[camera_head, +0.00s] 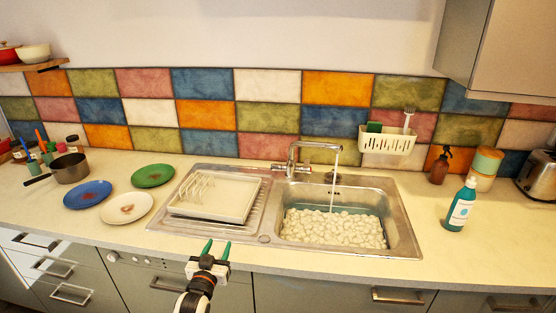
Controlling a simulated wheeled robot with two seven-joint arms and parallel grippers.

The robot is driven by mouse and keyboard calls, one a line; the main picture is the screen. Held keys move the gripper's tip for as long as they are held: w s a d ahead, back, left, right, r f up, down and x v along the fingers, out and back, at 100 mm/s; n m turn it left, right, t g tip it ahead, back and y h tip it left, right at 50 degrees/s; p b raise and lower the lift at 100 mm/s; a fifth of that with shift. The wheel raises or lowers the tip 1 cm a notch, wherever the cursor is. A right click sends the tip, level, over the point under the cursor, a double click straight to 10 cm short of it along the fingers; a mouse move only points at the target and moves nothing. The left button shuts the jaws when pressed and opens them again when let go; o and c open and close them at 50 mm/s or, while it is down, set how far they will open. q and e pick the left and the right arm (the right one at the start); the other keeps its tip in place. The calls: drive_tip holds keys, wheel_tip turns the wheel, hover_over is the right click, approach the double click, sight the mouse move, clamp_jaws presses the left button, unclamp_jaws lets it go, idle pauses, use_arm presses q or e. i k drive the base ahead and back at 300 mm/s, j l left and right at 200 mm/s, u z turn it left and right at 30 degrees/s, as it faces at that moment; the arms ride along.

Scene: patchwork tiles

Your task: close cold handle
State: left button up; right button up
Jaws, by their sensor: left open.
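The tap (294,157) stands behind the sink with its spout reaching right, and a stream of water (334,178) falls from it. A small metal handle (278,168) shows at the left of its base and another (304,169) at the right. They are too small to tell which is cold or how far each is turned. The sink basin (405,235) holds water and many pale rounded lumps. My right gripper is not in view.
Blue (88,193), green (153,175) and stained white (126,208) plates lie left. A teal bottle (460,208) stands right. A caddy (387,140) hangs on the tiles.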

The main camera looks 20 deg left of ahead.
sight(273, 167)
drive_tip(key=i, duration=1.3)
